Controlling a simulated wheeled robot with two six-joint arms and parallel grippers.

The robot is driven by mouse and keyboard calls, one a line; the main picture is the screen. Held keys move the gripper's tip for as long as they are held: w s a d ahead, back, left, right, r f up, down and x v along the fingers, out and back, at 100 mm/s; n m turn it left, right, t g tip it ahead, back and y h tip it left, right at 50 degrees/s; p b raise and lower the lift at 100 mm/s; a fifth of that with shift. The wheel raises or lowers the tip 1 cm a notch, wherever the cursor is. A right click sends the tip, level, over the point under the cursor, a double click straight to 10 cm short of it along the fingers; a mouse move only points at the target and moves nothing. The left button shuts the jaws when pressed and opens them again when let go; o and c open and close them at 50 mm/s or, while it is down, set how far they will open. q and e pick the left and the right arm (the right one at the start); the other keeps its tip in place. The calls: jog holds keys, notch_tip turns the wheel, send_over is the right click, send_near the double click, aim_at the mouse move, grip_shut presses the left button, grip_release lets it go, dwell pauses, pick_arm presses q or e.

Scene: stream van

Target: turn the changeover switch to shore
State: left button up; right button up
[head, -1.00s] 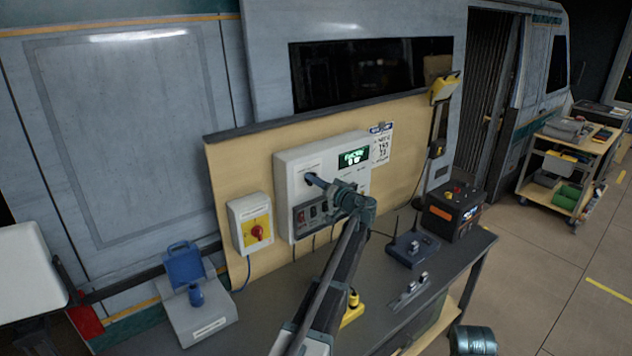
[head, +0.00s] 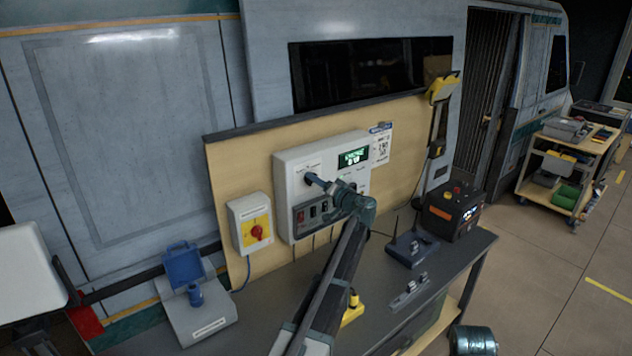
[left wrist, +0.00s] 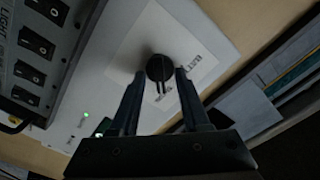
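A white wall panel (head: 290,163) hangs on the tan board and carries a small lit green display (head: 353,157). In the left wrist view, a round black knob (left wrist: 159,67) sits on a pale label on this panel; it seems to be the changeover switch. The label's words are too small to read surely. My left gripper (head: 314,180) is at the panel's face. In the left wrist view its two fingers (left wrist: 160,78) stand on either side of the knob, with a gap between them that looks a little wider than the knob. My right gripper is not in view.
Rocker switches (head: 314,213) line the panel below the knob. The bench (head: 270,320) below holds a blue-lidded socket box (head: 186,267), a router (head: 411,248) and a black power unit (head: 453,211).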

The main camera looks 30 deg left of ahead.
pick_arm(q)
jog(key=o, duration=0.4)
jog(key=v, duration=1.3)
jog(key=shift+s+d, duration=0.15)
jog(key=shift+d, duration=0.25)
jog(key=s+d+f+m+g+h+b, duration=0.1)
jog(key=s+d+f+m+g+h, duration=0.3)
jog(key=s+d+f+h, duration=0.9)
jog(key=s+d+f+m+g, duration=0.1)
jog(key=s+d+f, duration=0.2)
jog(key=s+d, duration=0.2)
jog(key=s+d+f+m+g+h, duration=0.1)
jog(key=s+d+f, duration=0.3)
jog(key=s+d, duration=0.2)
jog(key=s+d+f+m+g+h, duration=0.1)
jog(key=s+d+f+m, duration=0.1)
jog(key=s+d, duration=0.3)
jog(key=shift+s+d+f, duration=0.1)
jog(key=shift+s+f, duration=0.15)
jog(key=shift+s, duration=0.4)
jog(key=shift+s+d+f, duration=0.1)
jog(key=shift+s+f, duration=0.15)
jog(key=shift+s, duration=0.4)
jog(key=shift+s+d+f, duration=0.15)
jog(key=shift+s+f, duration=0.1)
jog(key=shift+s, duration=0.4)
